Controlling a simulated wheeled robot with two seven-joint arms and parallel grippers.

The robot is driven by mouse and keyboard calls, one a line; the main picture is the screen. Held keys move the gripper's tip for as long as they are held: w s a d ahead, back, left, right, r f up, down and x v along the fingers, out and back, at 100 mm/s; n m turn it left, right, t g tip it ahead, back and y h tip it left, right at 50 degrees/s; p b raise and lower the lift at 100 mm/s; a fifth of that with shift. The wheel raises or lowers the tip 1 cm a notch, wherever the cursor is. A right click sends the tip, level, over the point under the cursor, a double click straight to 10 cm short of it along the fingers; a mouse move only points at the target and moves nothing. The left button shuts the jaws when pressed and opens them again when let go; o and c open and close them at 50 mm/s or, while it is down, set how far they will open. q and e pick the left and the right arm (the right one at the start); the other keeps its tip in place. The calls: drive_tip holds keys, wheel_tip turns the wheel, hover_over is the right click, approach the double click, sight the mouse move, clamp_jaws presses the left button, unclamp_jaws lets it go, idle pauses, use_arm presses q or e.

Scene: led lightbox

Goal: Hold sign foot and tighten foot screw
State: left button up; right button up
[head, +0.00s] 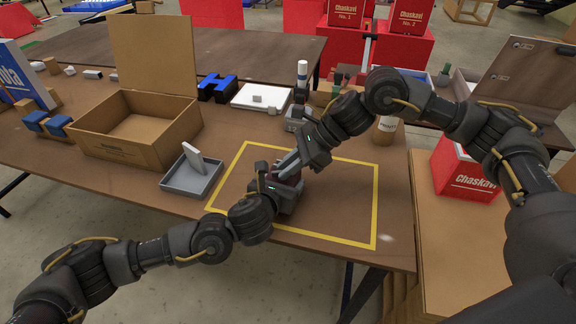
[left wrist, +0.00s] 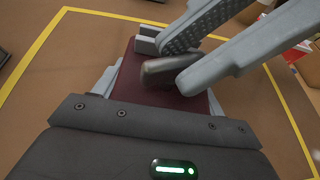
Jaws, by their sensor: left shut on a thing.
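My left gripper (left wrist: 158,72) is shut on a dark red sign foot, whose flat surface (left wrist: 140,96) lies between its light grey fingers in the left wrist view. In the head view the foot is mostly hidden by both grippers. A dark grey rounded piece (left wrist: 160,72), apparently the foot screw, sits over the foot. My right gripper (head: 287,166) comes in from above right. Its long grey fingers, which also show in the left wrist view (left wrist: 180,66), are spread apart near the grey piece, with the upper pad bare.
A yellow square (head: 374,205) marks the table around the grippers. A grey tray (head: 177,186) with a white block is left of it, by an open cardboard box (head: 175,148). A white pad (head: 247,99) and blue H (head: 217,85) stand behind. The square's front right is clear.

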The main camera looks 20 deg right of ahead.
use_arm(q)
drive_tip(key=shift+r, duration=0.1)
use_arm(e)
clamp_jaws()
drive_tip(key=m+t, duration=0.1)
drive_tip(key=m, duration=0.1)
drive_tip(key=m+t+h, duration=0.1)
drive_tip(key=shift+s+a+m+t, duration=0.1)
drive_tip(key=shift+s+m+t, duration=0.3)
drive_tip(key=shift+m+t+h, duration=0.4)
drive_tip(key=shift+m+t, duration=0.2)
drive_tip(key=shift+m, duration=0.3)
unclamp_jaws()
drive_tip(key=shift+r, duration=0.1)
drive_tip(key=v, duration=1.1)
drive_tip(key=shift+s+d+r, duration=0.2)
drive_tip(key=shift+d, duration=0.1)
